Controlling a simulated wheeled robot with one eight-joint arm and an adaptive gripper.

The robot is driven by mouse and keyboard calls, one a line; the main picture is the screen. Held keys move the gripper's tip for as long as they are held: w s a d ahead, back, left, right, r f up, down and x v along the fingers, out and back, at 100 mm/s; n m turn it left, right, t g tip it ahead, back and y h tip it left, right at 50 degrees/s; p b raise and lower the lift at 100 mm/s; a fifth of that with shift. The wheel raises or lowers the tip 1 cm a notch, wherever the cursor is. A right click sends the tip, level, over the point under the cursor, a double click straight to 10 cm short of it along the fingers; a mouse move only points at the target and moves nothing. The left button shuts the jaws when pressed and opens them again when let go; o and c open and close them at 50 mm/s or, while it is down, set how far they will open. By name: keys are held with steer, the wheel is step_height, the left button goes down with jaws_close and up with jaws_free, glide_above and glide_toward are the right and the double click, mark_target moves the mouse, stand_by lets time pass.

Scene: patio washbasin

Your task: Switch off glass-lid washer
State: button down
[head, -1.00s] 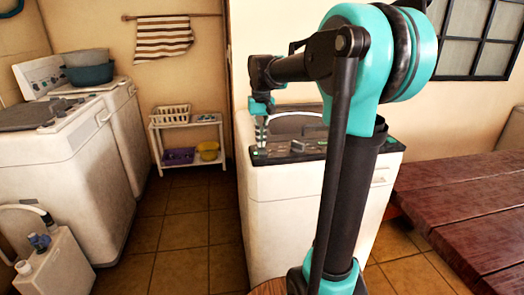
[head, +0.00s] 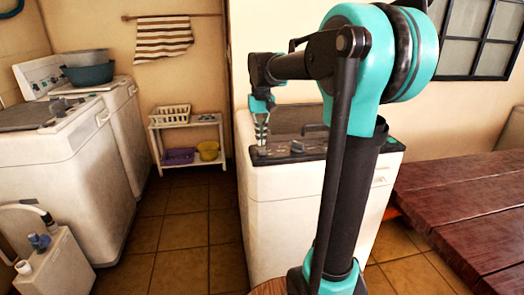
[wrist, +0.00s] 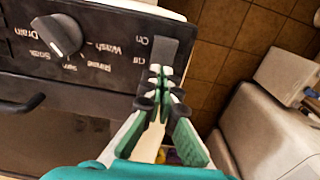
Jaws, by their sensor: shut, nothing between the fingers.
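The glass-lid washer (head: 285,215) is a white top-loader in the middle of the head view, with a dark top and black control panel (head: 285,152). In the wrist view its panel (wrist: 105,80) carries a grey dial (wrist: 57,35) and a grey rocker switch (wrist: 164,50) marked on and off. My gripper (head: 261,143) points down over the panel's left end in the head view. In the wrist view my gripper (wrist: 159,72) is shut and empty, with its tips at the switch's lower end. Contact is unclear, and the tips hide part of the switch.
A dark handle (wrist: 22,104) shows beside the panel. Two more white washers stand at the left, one bearing basins (head: 88,72). A small shelf (head: 190,140) stands behind. A wooden table (head: 460,205) is close on the right. Tiled floor is open between the machines.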

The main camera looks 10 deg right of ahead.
steer(key=shift+r, duration=2.7)
steer(key=shift+s, duration=0.1)
